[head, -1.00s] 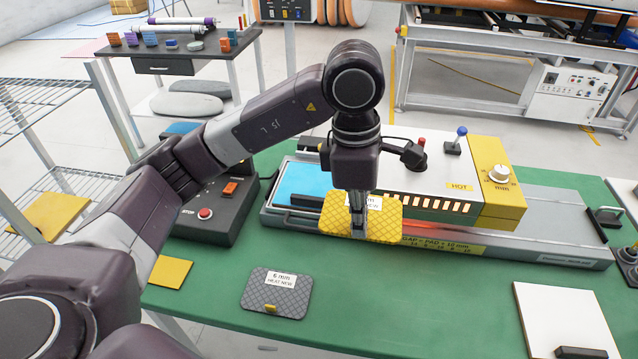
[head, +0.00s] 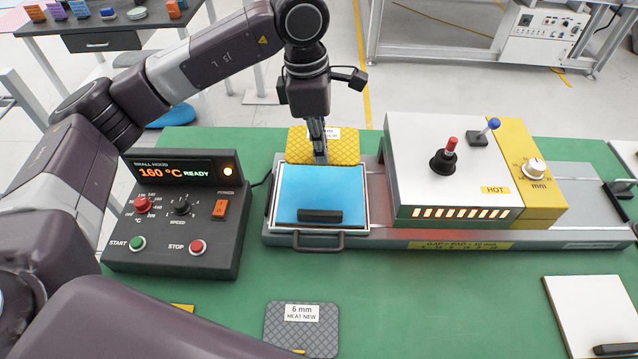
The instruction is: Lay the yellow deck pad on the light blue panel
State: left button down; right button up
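The light blue panel (head: 322,188) lies flat in a pale-rimmed tray (head: 305,230) at the left end of the heater, with a black bar (head: 320,216) on its near part. The yellow deck pad (head: 345,148) has a diamond pattern and a white label, partly hidden by my fingers. My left gripper (head: 318,158) is shut on the pad and holds it at the panel's far edge. The pad's lower edge overlaps that edge in the picture; I cannot tell whether they touch. My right gripper is not in view.
The heater hood (head: 437,165) stands right of the panel, marked HOT, with glowing slots. A control box (head: 180,225) reading 160 °C READY stands left. A grey pad (head: 301,328) and a white board (head: 598,315) lie in front. Green table (head: 440,300) is clear between them.

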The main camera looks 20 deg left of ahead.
pick_arm(q)
jog(key=p, duration=0.2)
send_over(322, 202)
jog(key=f, duration=0.8)
jog(key=shift+a, duration=0.3)
jog(key=shift+f, duration=0.35)
notch_tip(322, 202, down, 4)
jog(key=shift+p, duration=0.55)
jog(key=shift+f, duration=0.3)
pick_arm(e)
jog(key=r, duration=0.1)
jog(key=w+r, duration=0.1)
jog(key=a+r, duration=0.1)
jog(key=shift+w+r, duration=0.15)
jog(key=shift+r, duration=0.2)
pick_arm(q)
jog(key=shift+f, duration=0.15)
jog(key=c, duration=2.2)
grip_release()
jog(key=shift+o, duration=0.2)
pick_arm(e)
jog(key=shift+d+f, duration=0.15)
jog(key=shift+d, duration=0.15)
